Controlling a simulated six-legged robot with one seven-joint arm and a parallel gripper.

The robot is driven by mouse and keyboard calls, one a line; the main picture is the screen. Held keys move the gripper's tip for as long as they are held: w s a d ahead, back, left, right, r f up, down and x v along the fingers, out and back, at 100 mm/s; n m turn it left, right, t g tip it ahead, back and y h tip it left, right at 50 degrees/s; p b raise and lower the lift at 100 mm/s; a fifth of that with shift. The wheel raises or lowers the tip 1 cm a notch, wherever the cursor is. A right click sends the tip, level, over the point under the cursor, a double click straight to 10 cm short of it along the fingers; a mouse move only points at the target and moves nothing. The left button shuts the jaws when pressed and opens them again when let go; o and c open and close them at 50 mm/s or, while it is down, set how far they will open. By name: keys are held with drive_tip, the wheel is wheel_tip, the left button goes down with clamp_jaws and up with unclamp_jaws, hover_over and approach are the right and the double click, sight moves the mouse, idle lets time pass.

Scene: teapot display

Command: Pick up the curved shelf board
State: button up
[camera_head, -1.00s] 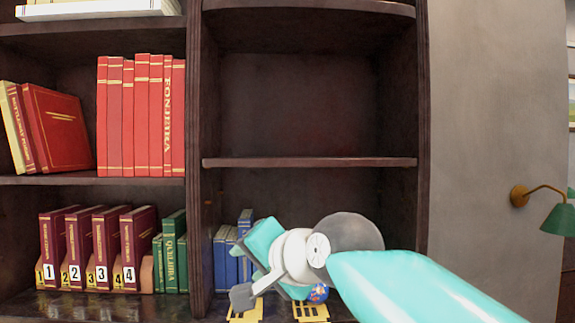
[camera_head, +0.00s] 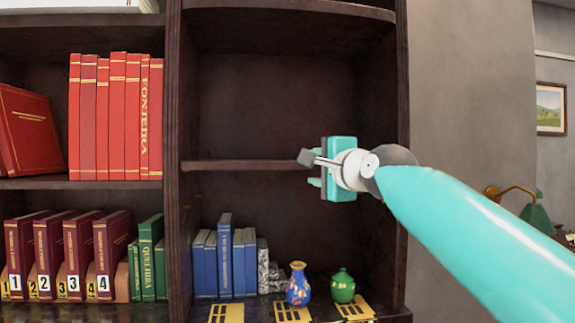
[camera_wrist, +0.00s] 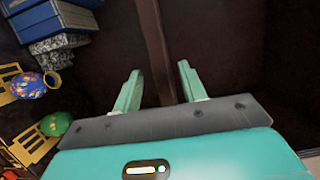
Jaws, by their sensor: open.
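A dark brown shelf board (camera_head: 240,165) spans the middle of the right bookcase bay; its front edge looks almost straight in the head view. Another board (camera_head: 290,8) above has a bowed front edge. My gripper (camera_head: 316,168) is at the right part of the middle board, its jaws one above the other. I see no clear contact with either finger. The board's right end is partly hidden behind my gripper and arm.
Below the board stand blue books (camera_head: 225,258), a blue patterned vase (camera_head: 298,287), a green lidded pot (camera_head: 343,287) and yellow stands (camera_head: 292,312). The space above the board is empty. A wall lamp (camera_head: 535,212) is at right.

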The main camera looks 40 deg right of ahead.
drive_tip(key=x, duration=0.3)
drive_tip(key=shift+w+a+r, duration=0.1)
drive_tip(key=shift+w+a, duration=0.1)
drive_tip(key=shift+w, duration=0.2)
drive_tip(key=shift+x, duration=0.8)
drive_tip(key=shift+s+d, duration=0.1)
drive_tip(key=shift+c, duration=0.2)
clamp_jaws()
drive_tip(key=shift+r, duration=0.1)
